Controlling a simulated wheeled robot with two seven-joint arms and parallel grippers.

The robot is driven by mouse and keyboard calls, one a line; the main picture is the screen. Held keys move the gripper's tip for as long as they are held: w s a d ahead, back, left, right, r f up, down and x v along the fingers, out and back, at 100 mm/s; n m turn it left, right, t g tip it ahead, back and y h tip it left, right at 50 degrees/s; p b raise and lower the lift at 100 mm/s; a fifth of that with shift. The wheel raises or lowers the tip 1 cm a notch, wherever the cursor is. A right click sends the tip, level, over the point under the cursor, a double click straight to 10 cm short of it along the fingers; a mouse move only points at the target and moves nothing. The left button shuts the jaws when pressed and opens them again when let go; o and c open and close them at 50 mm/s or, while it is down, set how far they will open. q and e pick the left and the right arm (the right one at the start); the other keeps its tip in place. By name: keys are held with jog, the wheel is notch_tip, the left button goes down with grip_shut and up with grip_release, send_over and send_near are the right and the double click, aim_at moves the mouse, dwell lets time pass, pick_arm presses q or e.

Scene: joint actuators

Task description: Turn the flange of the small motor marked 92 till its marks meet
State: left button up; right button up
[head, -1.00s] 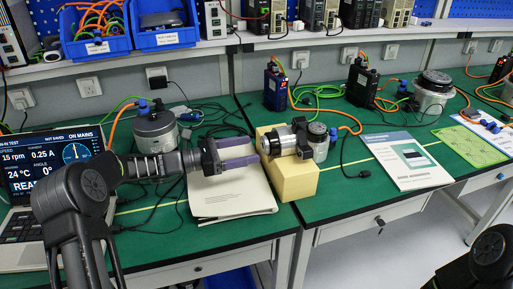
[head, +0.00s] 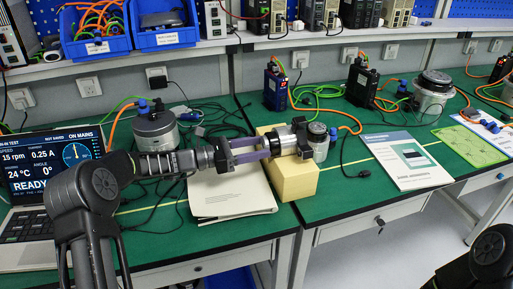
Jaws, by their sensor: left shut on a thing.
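A small motor (head: 286,139) with a silver body lies on its side on a yellow block (head: 295,183), its flange end facing left. No number 92 or alignment marks can be read at this size. My left gripper (head: 268,147) reaches in from the left with its purple fingers at the flange and is shut on it, one finger above and one below. The fingers hide part of the flange. Of my right arm only a black part shows at the bottom right; its gripper is out of view.
A bound paper stack (head: 232,200) lies under my left gripper. A laptop (head: 50,170) and a larger grey motor (head: 155,130) stand at the left. A booklet (head: 408,160) lies to the right. Cables cross the green bench behind.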

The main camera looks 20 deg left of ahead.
pick_arm(q)
jog(key=c, duration=0.6)
jog(key=m+b, duration=0.2)
jog(key=shift+f+b, duration=0.2)
jog(key=shift+b, duration=0.2)
jog(key=m+b, duration=1)
jog(key=b, duration=0.2)
jog(key=shift+w+a+m, duration=0.1)
jog(key=shift+m, duration=0.2)
jog(key=shift+r+m+b, duration=0.25)
jog(key=shift+m+b, duration=0.8)
jog(key=shift+m, duration=0.15)
